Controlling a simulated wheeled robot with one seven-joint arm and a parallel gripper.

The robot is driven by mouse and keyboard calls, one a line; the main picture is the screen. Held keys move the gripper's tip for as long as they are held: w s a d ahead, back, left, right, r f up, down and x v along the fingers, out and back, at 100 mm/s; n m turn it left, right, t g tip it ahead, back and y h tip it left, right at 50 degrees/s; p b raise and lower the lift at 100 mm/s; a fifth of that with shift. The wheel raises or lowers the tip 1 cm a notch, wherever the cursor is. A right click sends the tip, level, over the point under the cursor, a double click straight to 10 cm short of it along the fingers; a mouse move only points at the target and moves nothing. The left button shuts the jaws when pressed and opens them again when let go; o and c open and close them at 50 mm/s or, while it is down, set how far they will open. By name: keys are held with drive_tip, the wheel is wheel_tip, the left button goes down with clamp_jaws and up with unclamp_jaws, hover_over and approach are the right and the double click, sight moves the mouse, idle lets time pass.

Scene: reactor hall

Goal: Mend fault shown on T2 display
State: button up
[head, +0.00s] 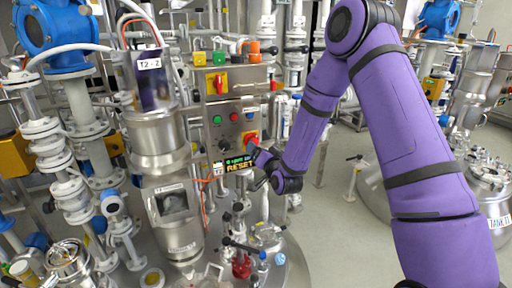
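The T2 display (240,163) is a small dark screen at the foot of a grey control panel (221,133). It shows "RESET" in yellow under a smaller green line that I cannot read for sure. A small "T2" tag (218,170) sits at its left. The panel carries a red rotary switch on a yellow plate (216,84), several small coloured buttons, and a red knob on yellow (250,139) just above the display. My gripper (258,177) is at the display's right edge, in front of the panel's lower right. Whether it touches anything, and its finger opening, are unclear.
A steel vessel tagged "T2 - 2" (155,135) stands left of the panel. Valves and pipework, with a red fitting (241,267), crowd the space below. A tank (490,190) stands at the right. Open grey floor (335,225) lies behind my arm.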

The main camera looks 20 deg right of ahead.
drive_tip(key=s, duration=0.3)
drive_tip(key=shift+s+d, duration=0.1)
drive_tip(key=shift+d, duration=0.1)
idle(0.6)
drive_tip(key=s+d+r+n+g+h, duration=0.1)
drive_tip(key=s+r+n+g, duration=0.1)
drive_tip(key=s+r+g, duration=0.5)
drive_tip(key=s+d+r+n, duration=0.2)
drive_tip(key=s+r, duration=0.3)
drive_tip(key=r, duration=0.6)
drive_tip(key=s+d+r+g, duration=0.1)
drive_tip(key=s+r+g, duration=0.2)
drive_tip(key=s, duration=1)
drive_tip(key=s+d+r+n+g, duration=0.1)
drive_tip(key=s+r+g, duration=0.1)
drive_tip(key=s, duration=1.2)
drive_tip(key=shift+d+r+g+h, duration=0.3)
drive_tip(key=shift+r+g+h, duration=0.1)
drive_tip(key=shift+r, duration=0.35)
